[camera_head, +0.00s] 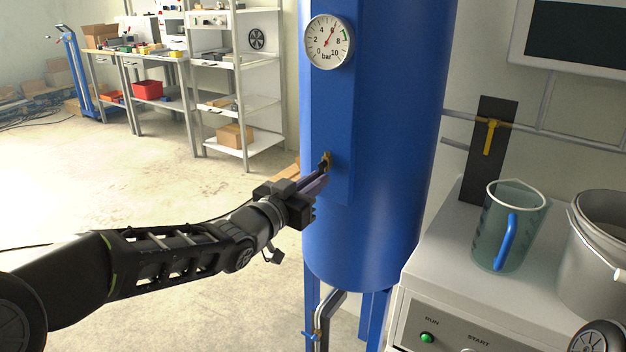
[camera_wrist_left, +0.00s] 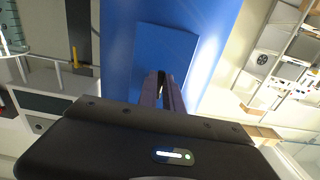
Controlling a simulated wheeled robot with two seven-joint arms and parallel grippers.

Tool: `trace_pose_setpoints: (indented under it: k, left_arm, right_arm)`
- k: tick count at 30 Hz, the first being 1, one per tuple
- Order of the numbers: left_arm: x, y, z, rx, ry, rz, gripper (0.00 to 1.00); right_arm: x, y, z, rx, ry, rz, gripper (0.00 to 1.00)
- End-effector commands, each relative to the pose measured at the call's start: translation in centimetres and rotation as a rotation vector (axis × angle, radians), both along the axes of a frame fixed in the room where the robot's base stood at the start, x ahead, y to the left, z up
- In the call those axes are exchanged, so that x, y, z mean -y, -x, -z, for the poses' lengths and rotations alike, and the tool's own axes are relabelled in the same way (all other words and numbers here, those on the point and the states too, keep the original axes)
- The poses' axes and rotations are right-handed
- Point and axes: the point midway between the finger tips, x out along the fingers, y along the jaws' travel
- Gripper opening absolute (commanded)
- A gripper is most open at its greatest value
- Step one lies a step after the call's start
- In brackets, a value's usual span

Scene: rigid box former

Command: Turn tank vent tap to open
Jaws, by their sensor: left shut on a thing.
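The blue tank (camera_head: 395,150) stands upright in the middle of the head view and also fills the middle of the left wrist view (camera_wrist_left: 205,25). The small brass vent tap (camera_head: 326,158) is on the tank's flat front plate, below the gauge. My left gripper (camera_head: 321,172) reaches it from the lower left and is shut on its handle. In the left wrist view the closed fingers (camera_wrist_left: 161,88) point at the plate and hide the tap, so the handle's angle is hard to tell. My right gripper is not in view.
A round pressure gauge (camera_head: 329,42) is above the tap. Shelves (camera_head: 240,100) stand at the back left.

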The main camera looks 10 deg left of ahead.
Motion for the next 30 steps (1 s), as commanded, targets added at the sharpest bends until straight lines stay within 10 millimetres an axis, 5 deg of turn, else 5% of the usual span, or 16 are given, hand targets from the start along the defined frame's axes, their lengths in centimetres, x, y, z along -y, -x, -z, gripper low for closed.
trace_pose_setpoints:
  k: [16, 17, 24, 30]
  left_arm:
    - [0.10, 0.05, 0.15, -0.018, 0.036, 0.000, 0.00]
    - [0.11, 0.06, 0.15, -0.018, 0.036, 0.000, 0.11]
    - [0.11, 0.04, 0.07, -0.016, 0.035, 0.000, 0.30]
    - [0.10, 0.04, 0.03, -0.015, 0.034, 0.000, 0.32]
  right_arm:
    - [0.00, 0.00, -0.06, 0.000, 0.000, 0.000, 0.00]
    - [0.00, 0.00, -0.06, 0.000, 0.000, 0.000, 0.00]
    - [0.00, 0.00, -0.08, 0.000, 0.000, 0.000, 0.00]
    - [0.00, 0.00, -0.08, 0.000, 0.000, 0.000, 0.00]
